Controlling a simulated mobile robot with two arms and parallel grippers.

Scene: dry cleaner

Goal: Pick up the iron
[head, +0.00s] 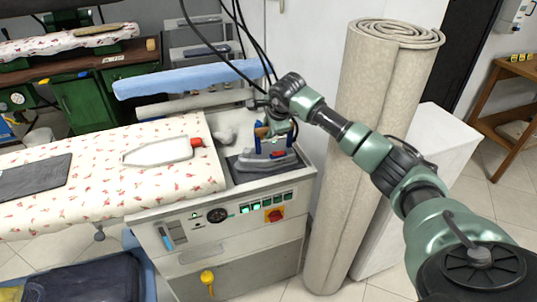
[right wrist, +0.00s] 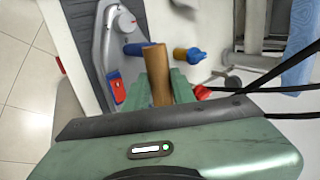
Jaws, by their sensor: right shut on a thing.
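The iron (head: 272,160) has a grey metal body, blue posts and a brown handle. It is on the dark rest pad (head: 240,178) at the right end of the ironing table. My right gripper (head: 277,127) reaches down to it from above and covers part of its top. In the right wrist view, the brown handle (right wrist: 156,72) lies between the fingers of my right gripper (right wrist: 165,88), which is shut on it. The iron's grey body (right wrist: 98,50) shows just left of the handle. My left gripper is not in view.
A flowered ironing board (head: 100,200) with a white iron shoe (head: 160,152) lies to the left. A blue padded arm (head: 185,79) is behind, and dark cables hang near my gripper. A rolled carpet (head: 365,130) stands close on the right. A control panel (head: 235,213) is in front.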

